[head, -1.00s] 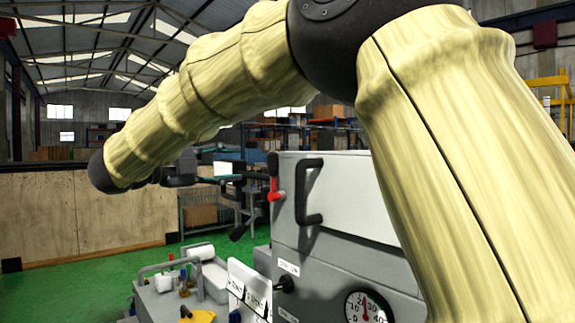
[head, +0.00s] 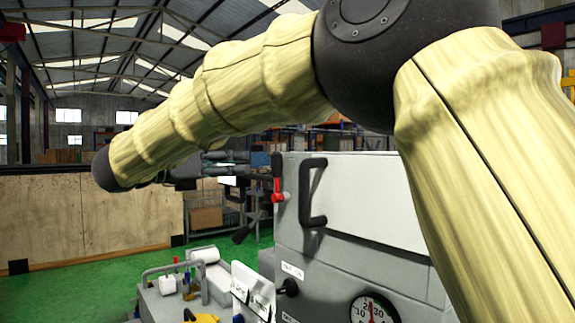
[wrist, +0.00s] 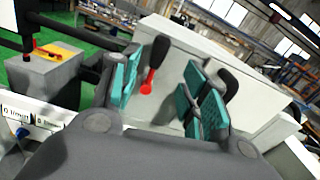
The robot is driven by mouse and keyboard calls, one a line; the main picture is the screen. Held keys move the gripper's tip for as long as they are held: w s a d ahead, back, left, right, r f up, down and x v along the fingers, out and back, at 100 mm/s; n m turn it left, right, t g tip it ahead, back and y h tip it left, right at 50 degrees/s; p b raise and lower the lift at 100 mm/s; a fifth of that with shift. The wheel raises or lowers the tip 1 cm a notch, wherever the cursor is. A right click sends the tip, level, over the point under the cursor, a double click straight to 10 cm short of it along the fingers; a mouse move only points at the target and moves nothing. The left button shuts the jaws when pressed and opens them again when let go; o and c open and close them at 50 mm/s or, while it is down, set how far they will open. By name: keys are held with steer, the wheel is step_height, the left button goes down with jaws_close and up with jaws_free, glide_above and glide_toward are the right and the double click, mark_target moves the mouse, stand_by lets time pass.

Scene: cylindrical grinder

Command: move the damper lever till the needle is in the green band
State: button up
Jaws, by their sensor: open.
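A red lever with a black grip (head: 277,192) stands upright on the left edge of the grey machine cabinet. It also shows in the wrist view (wrist: 154,66), leaning slightly. My gripper (wrist: 165,78) is open with teal pads, and the lever appears between its fingers in the picture. I cannot tell how far beyond the fingertips it is; no contact shows. In the head view my gripper is small and dark, left of the lever. A round gauge (head: 372,309) sits low on the cabinet, cut off by the frame. Its red needle points roughly up, near 20. No green band can be made out.
A black bar handle (head: 312,192) sticks out from the cabinet (head: 335,255) just right of the lever. A black knob (head: 287,287) is lower down. Green floor (head: 75,287) is open at left.

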mark_target(272, 163)
steer(key=shift+m, duration=0.3)
steer(key=p+x, duration=0.5)
steer(key=x, duration=0.4)
steer(key=shift+r, duration=0.15)
steer(key=shift+p+x, duration=0.35)
steer(key=shift+x, duration=0.65)
jaws_close()
